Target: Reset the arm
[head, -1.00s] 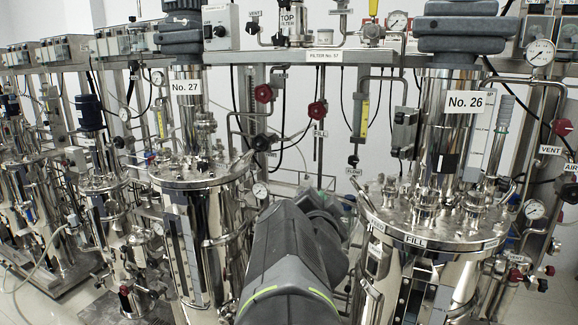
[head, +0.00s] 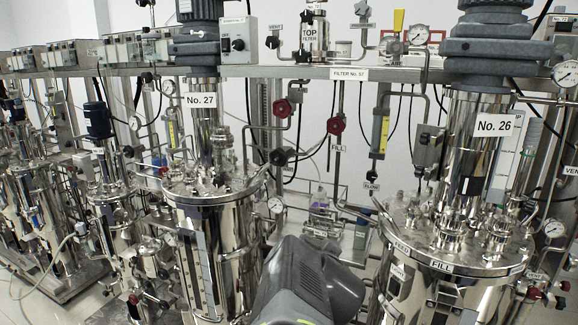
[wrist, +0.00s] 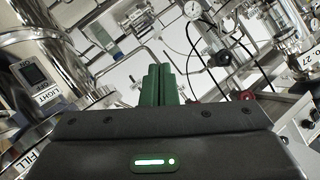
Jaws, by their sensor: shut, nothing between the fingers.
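My gripper (wrist: 160,84) shows in the wrist view as two green fingers pressed together, with nothing between them. It points toward pipes and a pale wall, and touches nothing that I can see. In the head view my dark grey arm rises from the bottom edge, between the vessel marked No. 27 (head: 222,225) and the vessel marked No. 26 (head: 455,240). The gripper itself does not show in the head view.
A steel beam with a filter label (head: 349,74) crosses behind the vessels. Red valve knobs (head: 335,126) and thin pipes hang below it. A light switch box (wrist: 32,75) is at the left of the wrist view. More steel vessels (head: 40,200) stand at the left.

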